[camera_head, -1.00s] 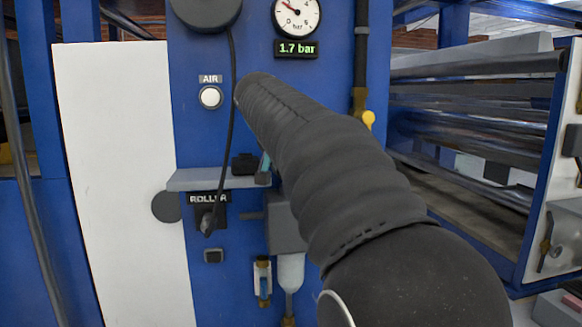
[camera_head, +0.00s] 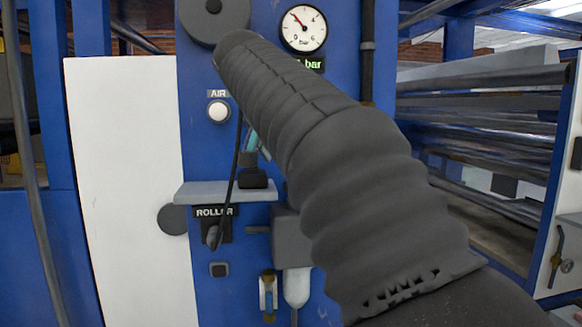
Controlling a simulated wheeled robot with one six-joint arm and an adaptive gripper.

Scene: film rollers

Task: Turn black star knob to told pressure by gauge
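The round pressure gauge (camera_head: 303,30) is on the blue panel at the top, with a white face and a red needle pointing to the upper left. The green display (camera_head: 314,64) below it is partly covered by my arm; "bar" shows, but the full number does not. I cannot make out the black star knob; my thick black-sleeved arm crosses the panel in front of where it may be. My gripper cannot be made out, so its hold on anything is hidden. A small teal piece (camera_head: 252,141) shows beside the arm; I cannot tell what it belongs to.
A grey shelf (camera_head: 200,192) juts out above the ROLLER switch (camera_head: 213,235), with a black item (camera_head: 252,178) on it. A white AIR button (camera_head: 218,111), a hanging cable, a grey housing (camera_head: 288,225) and a clear bowl (camera_head: 297,288) are close by. Rollers lie at right.

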